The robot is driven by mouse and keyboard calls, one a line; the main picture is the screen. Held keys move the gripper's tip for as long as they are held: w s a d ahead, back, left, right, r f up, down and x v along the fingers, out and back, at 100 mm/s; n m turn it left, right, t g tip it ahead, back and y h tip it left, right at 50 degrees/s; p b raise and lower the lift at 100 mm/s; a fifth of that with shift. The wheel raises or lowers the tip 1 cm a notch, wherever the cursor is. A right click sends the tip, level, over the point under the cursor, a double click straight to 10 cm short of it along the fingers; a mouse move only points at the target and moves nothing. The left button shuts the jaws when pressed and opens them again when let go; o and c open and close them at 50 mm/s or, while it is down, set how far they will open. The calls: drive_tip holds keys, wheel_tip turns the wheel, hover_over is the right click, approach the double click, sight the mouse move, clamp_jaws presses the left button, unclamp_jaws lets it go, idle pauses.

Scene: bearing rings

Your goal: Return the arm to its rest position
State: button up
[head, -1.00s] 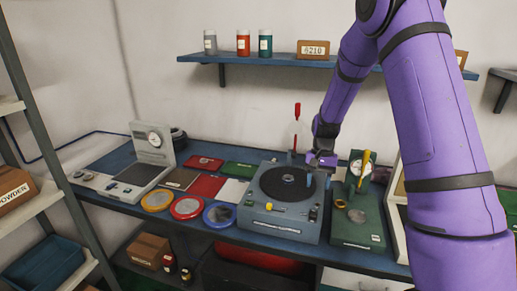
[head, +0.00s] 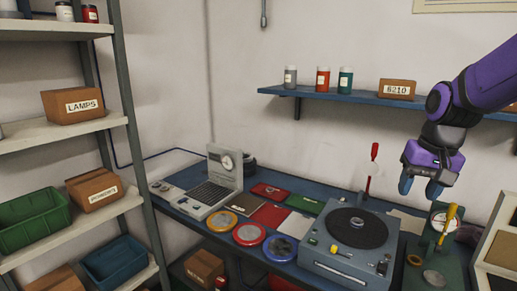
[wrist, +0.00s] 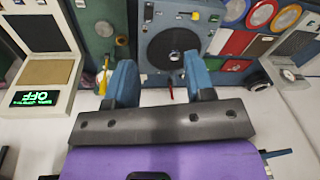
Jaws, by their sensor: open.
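My gripper (head: 421,186) is raised in front of the wall at the right of the head view, above the bench. Its blue fingers are apart with nothing between them. The purple arm reaches in from the right edge. In the wrist view my gripper (wrist: 158,82) is also open and empty, with the grey machine and its black turntable (wrist: 173,48) beyond the fingertips. In the head view the turntable (head: 357,228) is bare and sits below and left of my gripper.
A blue wall shelf (head: 340,98) holds jars and a box behind the arm. A green device with a yellow handle (head: 447,224) stands below the gripper. Red, yellow and blue ringed discs (head: 249,234) lie left of the machine. A shelving rack (head: 135,150) stands at left.

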drive_tip(key=s+a+r+n+t, duration=0.1)
drive_tip(key=s+r+t, duration=0.1)
drive_tip(key=s, duration=0.6)
drive_tip(key=s+a+r+n+t, duration=0.1)
drive_tip(key=s+r, duration=0.3)
drive_tip(key=s, duration=0.5)
drive_tip(key=shift+a+r+n+t+h, duration=0.2)
drive_tip(key=shift+a+n+t+h, duration=0.2)
drive_tip(key=shift+n, duration=0.1)
